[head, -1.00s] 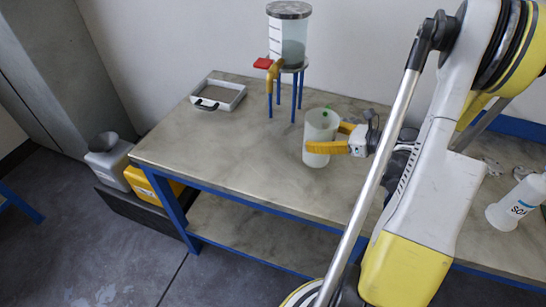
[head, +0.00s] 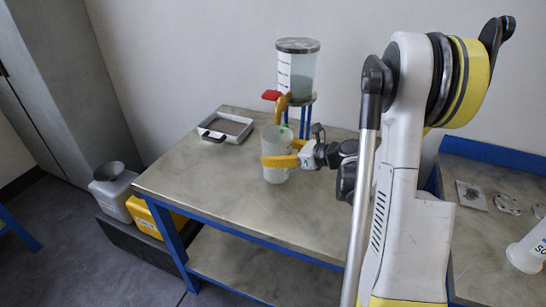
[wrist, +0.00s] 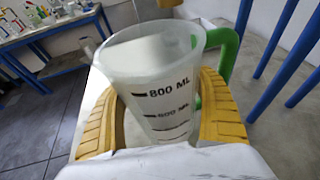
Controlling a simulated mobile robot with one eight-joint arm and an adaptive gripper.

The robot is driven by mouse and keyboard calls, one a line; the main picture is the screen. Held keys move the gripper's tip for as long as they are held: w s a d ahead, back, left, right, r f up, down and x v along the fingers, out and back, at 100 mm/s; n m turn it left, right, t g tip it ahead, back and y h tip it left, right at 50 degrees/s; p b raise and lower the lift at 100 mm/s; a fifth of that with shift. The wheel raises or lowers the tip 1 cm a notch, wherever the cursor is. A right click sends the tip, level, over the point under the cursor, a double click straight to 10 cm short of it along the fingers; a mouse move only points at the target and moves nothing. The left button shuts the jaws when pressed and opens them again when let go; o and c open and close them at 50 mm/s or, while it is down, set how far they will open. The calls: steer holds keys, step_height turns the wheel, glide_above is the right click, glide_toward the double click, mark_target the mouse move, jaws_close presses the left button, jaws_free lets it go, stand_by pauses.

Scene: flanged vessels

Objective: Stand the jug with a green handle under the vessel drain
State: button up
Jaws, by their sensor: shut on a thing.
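The jug (head: 276,145) is translucent white and upright, in front of the vessel stand. My gripper (head: 281,161) is shut on it, with yellow fingers on both sides. In the wrist view the jug (wrist: 150,65) shows volume marks and an open top, and its green handle (wrist: 230,52) is at right. The vessel (head: 297,70) is a clear cylinder with a dark lid on blue legs. Its yellow drain (head: 283,106) points down, with its lower end at the jug's far rim in the head view. I cannot tell whether it is over the opening, or whether the jug touches the table.
A grey square tray (head: 226,130) lies left of the stand on the table (head: 195,175). A red valve handle (head: 271,95) sticks out left of the drain. Blue stand legs (wrist: 268,55) rise right of the jug. A white bottle (head: 527,250) is at far right.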

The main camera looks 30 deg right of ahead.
steer(key=shift+w+a+f+b, duration=0.3)
steer(key=shift+w+f+b, duration=0.1)
steer(key=shift+w+f, duration=0.15)
steer(key=shift+s+f, duration=0.15)
steer(key=shift+f, duration=0.25)
steer(key=o, duration=1.3)
steer(key=shift+r, duration=0.1)
